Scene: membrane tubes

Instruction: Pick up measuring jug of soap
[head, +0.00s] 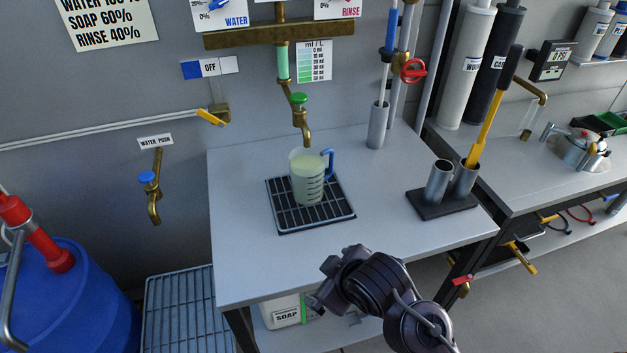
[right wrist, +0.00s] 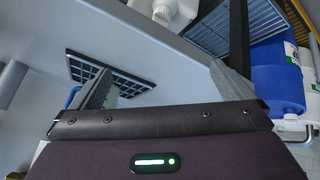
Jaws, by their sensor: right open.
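The measuring jug (head: 307,180) is clear with dark graduation marks and a blue handle on its right side. It stands upright on the black drip tray (head: 285,217) below a brass tap with a green knob, and holds pale green liquid. My right gripper (head: 322,285) is open and empty at the front edge of the table, nearer to me than the jug and apart from it. In the right wrist view the jug's blue handle (right wrist: 72,97) shows beside the drip tray; the jug body is partly hidden there. My left gripper is out of view.
A double metal tube holder (head: 438,183) with a yellow-handled tool stands right of the jug. A tall metal cylinder (head: 377,126) stands behind. A blue drum (head: 85,300) is at the lower left. A white soap container (head: 285,312) sits under the table. The tabletop before the tray is clear.

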